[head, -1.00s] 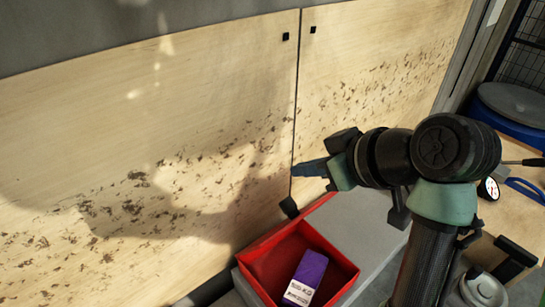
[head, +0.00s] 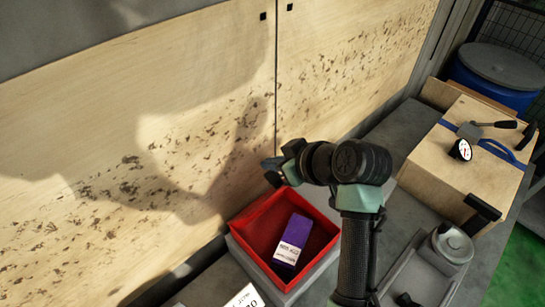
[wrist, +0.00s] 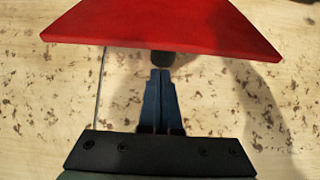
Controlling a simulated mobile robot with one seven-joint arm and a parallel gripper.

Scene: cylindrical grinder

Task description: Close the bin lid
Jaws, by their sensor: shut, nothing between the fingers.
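The red bin (head: 318,222) stands open-topped below my gripper in the head view. A purple box with a white label (head: 292,240) lies inside it. In the wrist view a flat red panel (wrist: 160,25) fills the top; it looks like the bin's lid, but I cannot be sure. A dark knob (wrist: 162,60) sits at its near edge. My gripper (head: 268,164) is shut and empty, above the bin's far left side. In the wrist view its blue fingertips (wrist: 161,74) point at the knob, close to it; contact cannot be told.
Pale, dirt-speckled panels (head: 130,130) rise close behind the bin and my gripper. At right is a wooden box (head: 450,165) with a dial gauge (head: 460,150) and blue handle. A blue drum with a grey lid (head: 505,65) stands behind it.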

